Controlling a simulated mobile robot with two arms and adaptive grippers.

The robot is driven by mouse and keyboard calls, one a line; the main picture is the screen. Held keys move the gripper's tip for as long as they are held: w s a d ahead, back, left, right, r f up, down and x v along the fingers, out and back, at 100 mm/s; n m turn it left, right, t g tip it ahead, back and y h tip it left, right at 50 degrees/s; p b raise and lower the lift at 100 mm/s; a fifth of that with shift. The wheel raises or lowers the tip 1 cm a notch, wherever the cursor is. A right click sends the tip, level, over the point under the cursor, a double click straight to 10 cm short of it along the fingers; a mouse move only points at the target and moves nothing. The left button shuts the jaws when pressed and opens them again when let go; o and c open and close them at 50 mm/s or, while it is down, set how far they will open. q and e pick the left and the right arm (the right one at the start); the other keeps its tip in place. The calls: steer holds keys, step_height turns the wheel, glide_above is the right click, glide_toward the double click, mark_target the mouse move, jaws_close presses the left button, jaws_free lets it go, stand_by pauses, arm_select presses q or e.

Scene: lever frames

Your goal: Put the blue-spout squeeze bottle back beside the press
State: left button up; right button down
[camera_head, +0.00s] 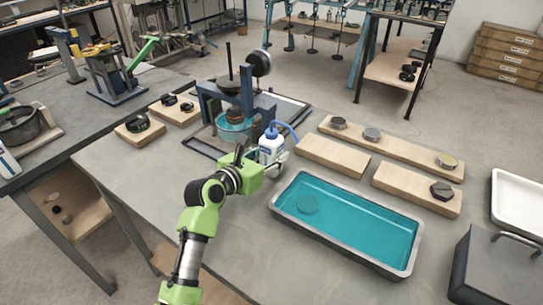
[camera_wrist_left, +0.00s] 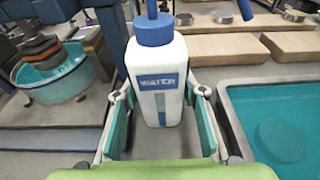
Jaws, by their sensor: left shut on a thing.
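The squeeze bottle (camera_head: 271,146) is white with a blue cap and a bent blue spout. In the left wrist view the bottle (camera_wrist_left: 158,85) is upright and labelled WATER. My left gripper (camera_head: 270,166) is shut on the bottle's lower body, one finger on each side. I cannot tell whether its base touches the table. The press (camera_head: 212,103), a dark blue frame with a black handwheel, stands just behind and left of the bottle. A teal bowl (camera_head: 234,128) sits inside the press and also shows in the left wrist view (camera_wrist_left: 57,77). My right gripper is not in view.
A steel tray of teal liquid (camera_head: 345,222) lies right of the gripper. Wooden boards (camera_head: 333,155) with metal discs are behind it. A dark metal box (camera_head: 497,268) and white tray (camera_head: 516,205) are at the far right. The table left of my arm (camera_head: 150,175) is clear.

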arm_select(q)
steer(key=o, duration=0.8)
steer(key=shift+f, duration=0.1)
steer(key=shift+o, duration=0.2)
steer(key=v, duration=1.2)
